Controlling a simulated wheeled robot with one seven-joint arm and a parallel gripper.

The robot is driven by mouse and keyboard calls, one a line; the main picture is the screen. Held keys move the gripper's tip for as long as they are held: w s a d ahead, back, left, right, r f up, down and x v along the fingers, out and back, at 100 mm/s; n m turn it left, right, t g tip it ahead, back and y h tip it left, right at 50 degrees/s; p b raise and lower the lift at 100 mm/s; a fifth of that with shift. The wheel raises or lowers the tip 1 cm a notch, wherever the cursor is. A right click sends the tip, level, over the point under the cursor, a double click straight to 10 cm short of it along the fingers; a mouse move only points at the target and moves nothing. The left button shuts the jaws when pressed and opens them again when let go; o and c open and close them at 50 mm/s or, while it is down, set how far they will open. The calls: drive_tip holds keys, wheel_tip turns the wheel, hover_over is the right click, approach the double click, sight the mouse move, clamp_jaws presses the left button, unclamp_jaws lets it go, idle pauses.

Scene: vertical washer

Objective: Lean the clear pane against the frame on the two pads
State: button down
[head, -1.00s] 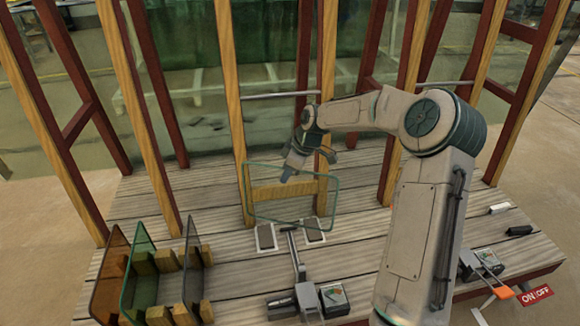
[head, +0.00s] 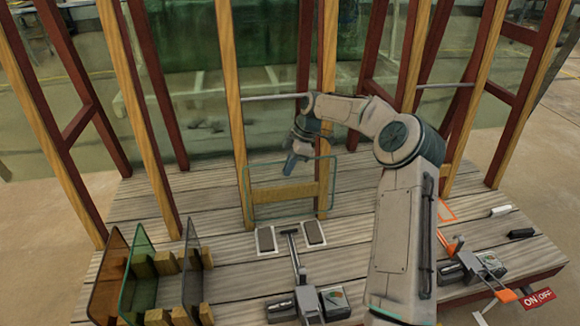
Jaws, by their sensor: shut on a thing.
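The clear pane (head: 290,203) is a see-through sheet with a teal edge, held nearly upright at the wooden frame (head: 232,120). My gripper (head: 289,170) is shut on the pane's upper edge. The pane's lower edge is just behind the two pads (head: 266,240) (head: 314,233); I cannot tell whether it touches the deck. The frame's yellow crossbar (head: 285,193) shows through the pane. The fingertips are small and partly hidden by the wrist.
A rack at the left holds amber (head: 108,275), green (head: 140,270) and grey (head: 191,265) panes between wooden blocks. A lever clamp (head: 297,265) stands in front of the pads.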

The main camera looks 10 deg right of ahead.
drive_tip(key=w+f+b, duration=0.2)
drive_tip(key=w+f, duration=0.7)
drive_tip(key=f, duration=0.5)
idle(1.0)
drive_tip(key=shift+g, duration=0.3)
